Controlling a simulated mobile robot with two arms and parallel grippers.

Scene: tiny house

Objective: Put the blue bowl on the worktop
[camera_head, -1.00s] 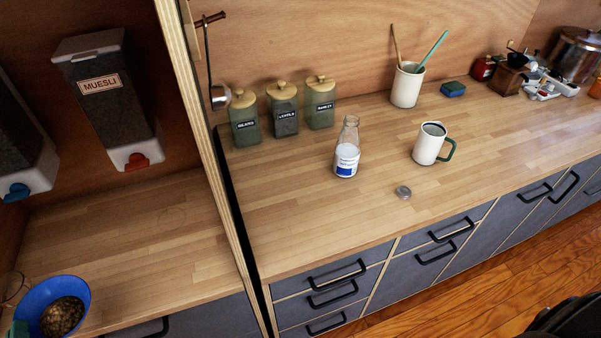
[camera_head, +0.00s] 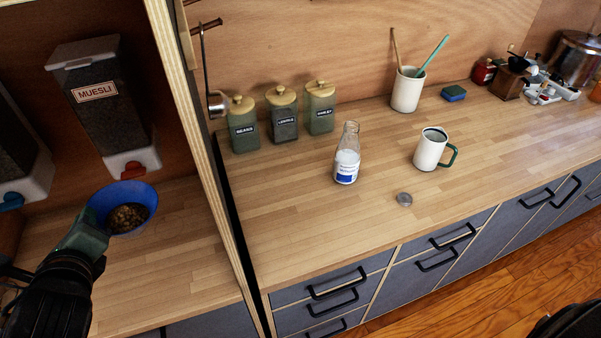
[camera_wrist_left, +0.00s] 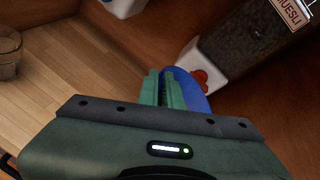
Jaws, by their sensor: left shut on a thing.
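The blue bowl (camera_head: 101,202) holds brown muesli (camera_head: 128,217) and is in my left gripper (camera_head: 90,232) at the left of the head view. My left gripper is shut on the bowl's near rim and holds it tilted, below the muesli dispenser's red outlet. In the left wrist view the green fingers (camera_wrist_left: 165,90) pinch the blue bowl (camera_wrist_left: 190,92), mostly hidden behind them. The worktop (camera_head: 300,220) is the wooden counter to the right of the upright panel.
The upright panel (camera_head: 200,150) stands between the bowl and the worktop. The muesli dispenser (camera_head: 105,100) hangs above the bowl. A milk bottle (camera_head: 346,160), a mug (camera_head: 430,149), a grey lid (camera_head: 404,199) and several jars (camera_head: 284,120) stand on the worktop. Its front left is clear.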

